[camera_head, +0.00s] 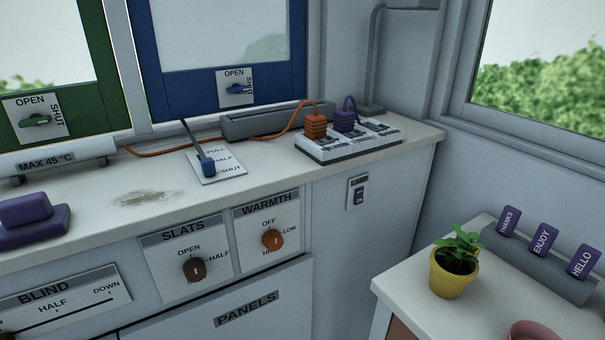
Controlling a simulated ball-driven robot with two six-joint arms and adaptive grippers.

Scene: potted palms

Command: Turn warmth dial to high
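The warmth dial (272,239) is an orange round knob on a white plate (241,218) headed WARMTH, on the cabinet front below the counter. OFF is printed above the knob and LOW to its right. A label starting with H is at its lower left, partly hidden by the knob. A small pale mark shows on the knob's face, but it is too small to tell surely which label it points to. Neither of my grippers is in view, and nothing touches the dial.
The brown SLATS knob (194,269) is on a plate just left of the dial. The BLIND slider plate (65,300) is farther left. A PANELS door (240,310) is below. A side table (400,284) at right bears a yellow potted plant (455,272). The space before the dial is clear.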

